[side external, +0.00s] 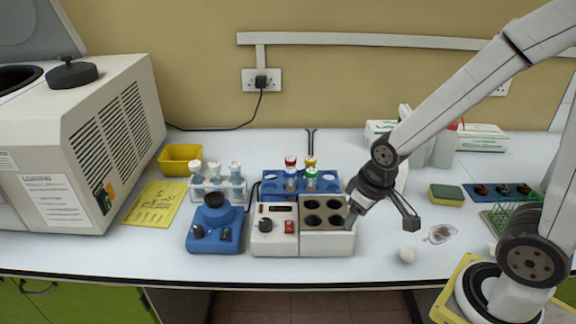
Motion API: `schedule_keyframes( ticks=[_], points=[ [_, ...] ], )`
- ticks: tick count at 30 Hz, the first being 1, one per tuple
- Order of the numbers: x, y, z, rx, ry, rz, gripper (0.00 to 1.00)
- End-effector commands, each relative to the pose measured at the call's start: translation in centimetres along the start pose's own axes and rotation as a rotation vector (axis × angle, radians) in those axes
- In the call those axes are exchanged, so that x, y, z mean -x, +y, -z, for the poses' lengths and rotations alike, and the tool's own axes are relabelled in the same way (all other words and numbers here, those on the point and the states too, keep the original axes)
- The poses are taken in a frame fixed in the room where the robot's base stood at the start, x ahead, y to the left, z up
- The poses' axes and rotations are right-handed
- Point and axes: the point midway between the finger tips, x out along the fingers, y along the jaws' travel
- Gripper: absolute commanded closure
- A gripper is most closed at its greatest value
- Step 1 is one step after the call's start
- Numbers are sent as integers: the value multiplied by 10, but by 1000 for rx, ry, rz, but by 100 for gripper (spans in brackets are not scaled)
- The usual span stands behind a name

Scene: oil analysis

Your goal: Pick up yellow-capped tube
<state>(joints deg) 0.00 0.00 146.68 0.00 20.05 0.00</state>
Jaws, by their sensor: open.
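The yellow-capped tube (311,161) stands upright in the blue rack (332,190) at the middle of the bench, in the back row on the right. A green-capped tube (311,173) stands just in front of it and hides most of its body. Red-capped tubes (290,160) stand to its left. My gripper (381,220) is open, its dark fingers spread apart, with nothing seen between them. It is to the right of and nearer the camera than the rack, by the right end of the white block with round wells (326,244). The gripper is apart from the tube.
A blue mixer (214,230), a white-capped tube rack (217,190) and a large centrifuge (90,130) stand left. Bare bench shows behind the blue rack.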

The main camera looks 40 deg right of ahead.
Motion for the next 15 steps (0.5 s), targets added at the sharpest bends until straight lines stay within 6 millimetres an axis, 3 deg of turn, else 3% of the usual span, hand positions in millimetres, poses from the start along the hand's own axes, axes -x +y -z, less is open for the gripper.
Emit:
schedule_keyframes(
  ticks=[6,9,15],
  points=[
    [0,0,0,0,0,0,38],
    [0,0,0,0,0,0,10],
    [0,0,0,0,0,0,10]
  ],
)
